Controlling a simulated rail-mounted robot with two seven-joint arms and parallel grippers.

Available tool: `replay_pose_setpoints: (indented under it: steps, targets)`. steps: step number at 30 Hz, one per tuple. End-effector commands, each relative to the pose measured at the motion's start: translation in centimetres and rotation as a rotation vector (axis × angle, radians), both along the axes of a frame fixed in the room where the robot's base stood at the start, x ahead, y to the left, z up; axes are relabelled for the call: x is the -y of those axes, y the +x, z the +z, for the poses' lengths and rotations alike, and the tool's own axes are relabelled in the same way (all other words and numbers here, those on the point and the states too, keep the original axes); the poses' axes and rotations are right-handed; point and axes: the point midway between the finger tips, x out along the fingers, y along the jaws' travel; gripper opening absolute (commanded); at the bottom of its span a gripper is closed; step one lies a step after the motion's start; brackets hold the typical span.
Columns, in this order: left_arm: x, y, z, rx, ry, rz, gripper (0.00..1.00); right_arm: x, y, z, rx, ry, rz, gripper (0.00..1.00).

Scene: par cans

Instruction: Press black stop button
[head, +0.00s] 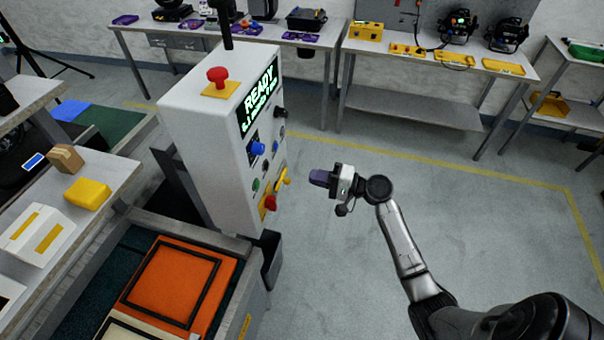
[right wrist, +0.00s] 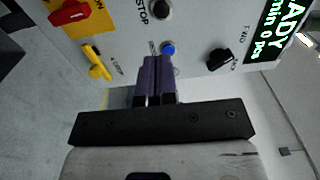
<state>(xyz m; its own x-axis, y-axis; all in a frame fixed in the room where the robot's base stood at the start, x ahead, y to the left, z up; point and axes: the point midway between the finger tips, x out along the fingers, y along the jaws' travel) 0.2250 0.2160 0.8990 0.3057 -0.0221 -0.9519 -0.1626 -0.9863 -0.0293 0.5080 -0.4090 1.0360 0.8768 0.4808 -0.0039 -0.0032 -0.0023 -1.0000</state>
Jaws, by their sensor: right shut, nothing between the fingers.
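The black stop button (right wrist: 160,10) is at the top edge of the right wrist view, on the light panel, with the word STOP beside it. It is too small to make out surely in the head view. My right gripper (head: 319,177) is shut and empty, to the right of the control box (head: 205,140), apparently apart from its panel. In the right wrist view its purple fingertips (right wrist: 155,62) are together, just below a small blue button (right wrist: 168,48) in the picture; the stop button lies farther up. My left gripper is not in view.
The panel also carries a red knob (right wrist: 70,12), a yellow lever (right wrist: 97,62), a black knob (right wrist: 218,58) and a READY screen (head: 259,95). A red mushroom button (head: 217,75) tops the box. An orange tray (head: 172,285) lies below. Floor to the right is clear.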

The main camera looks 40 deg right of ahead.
Motion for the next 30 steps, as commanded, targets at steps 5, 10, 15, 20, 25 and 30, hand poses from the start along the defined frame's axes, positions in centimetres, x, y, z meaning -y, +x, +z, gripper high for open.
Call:
replay_pose_setpoints:
  steps: [5, 10, 15, 20, 25, 30]
  targets:
    - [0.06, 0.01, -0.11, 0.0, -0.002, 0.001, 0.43, 0.58, -1.05, 0.04, 0.0, -0.001, 0.0, 0.0]
    - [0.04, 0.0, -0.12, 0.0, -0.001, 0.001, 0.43, 0.72, -1.28, 0.1, 0.001, 0.0, 0.0, 0.0]
    - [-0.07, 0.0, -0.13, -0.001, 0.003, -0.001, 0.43, 0.72, -1.27, 0.11, 0.001, 0.0, 0.0, 0.0]
    - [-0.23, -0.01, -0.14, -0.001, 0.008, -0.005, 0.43, 0.71, -1.26, 0.11, 0.001, 0.0, 0.0, 0.0]
    - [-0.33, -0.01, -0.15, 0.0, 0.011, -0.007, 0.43, 0.71, -1.25, 0.1, 0.001, 0.0, 0.0, 0.0]
    - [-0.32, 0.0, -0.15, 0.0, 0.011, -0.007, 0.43, 0.71, -1.25, 0.1, 0.001, 0.0, 0.0, 0.0]
